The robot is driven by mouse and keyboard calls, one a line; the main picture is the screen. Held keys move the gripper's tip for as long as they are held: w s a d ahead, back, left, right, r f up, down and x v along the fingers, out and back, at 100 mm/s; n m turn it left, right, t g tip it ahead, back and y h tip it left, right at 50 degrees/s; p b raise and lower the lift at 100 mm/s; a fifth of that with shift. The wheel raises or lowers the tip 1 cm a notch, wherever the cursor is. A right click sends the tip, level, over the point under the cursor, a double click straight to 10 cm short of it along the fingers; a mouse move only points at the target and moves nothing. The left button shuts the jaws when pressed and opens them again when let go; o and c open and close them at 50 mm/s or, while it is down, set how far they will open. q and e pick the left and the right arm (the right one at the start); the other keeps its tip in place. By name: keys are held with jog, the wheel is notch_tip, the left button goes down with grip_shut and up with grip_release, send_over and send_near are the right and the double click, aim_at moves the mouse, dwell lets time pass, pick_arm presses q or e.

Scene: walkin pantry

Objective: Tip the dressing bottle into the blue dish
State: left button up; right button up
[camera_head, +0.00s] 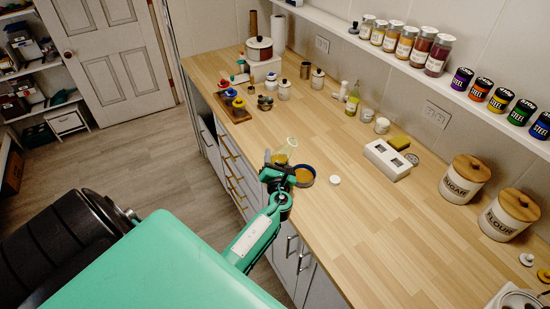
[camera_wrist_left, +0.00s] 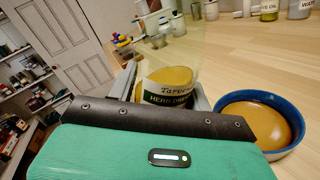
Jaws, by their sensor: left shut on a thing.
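My left gripper (camera_head: 275,172) is shut on the dressing bottle (camera_head: 289,147), a clear bottle with yellow-orange dressing low inside. In the left wrist view the bottle (camera_wrist_left: 168,85) stands between the fingers, roughly upright with a slight lean, its dark label partly hidden by the gripper. The blue dish (camera_head: 314,180) rests on the wooden counter just right of the gripper. In the wrist view the dish (camera_wrist_left: 291,145) holds a brown-orange fill, and the bottle is beside it, not over it. My right gripper is not in view.
A small white round lid (camera_head: 335,180) lies right of the dish. A white two-window box (camera_head: 387,160) and sugar (camera_head: 465,180) and flour (camera_head: 509,215) canisters stand farther right. Jars and a tray (camera_head: 235,109) stand toward the far end. Counter in front of the dish is clear.

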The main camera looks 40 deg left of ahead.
aim_at(278, 158)
pick_arm(q)
jog(key=shift+r, duration=0.1)
notch_tip(278, 158, up, 4)
jog(key=p, duration=0.4)
jog(key=shift+s+d+b, duration=0.25)
jog(key=shift+d+b, duration=0.15)
jog(key=s+d+r+m+t+h+b, duration=0.2)
jog(key=s+d+m+h+b, duration=0.1)
jog(key=s+d, duration=0.4)
jog(key=s+d+r+m+t+h+b, duration=0.2)
jog(key=s+d+m+h+b, duration=0.2)
jog(key=s+d+h, duration=0.4)
jog(key=d+m, duration=0.1)
jog(key=d, duration=0.5)
jog(key=shift+s+r+h, duration=0.3)
jog(key=shift+r, duration=0.05)
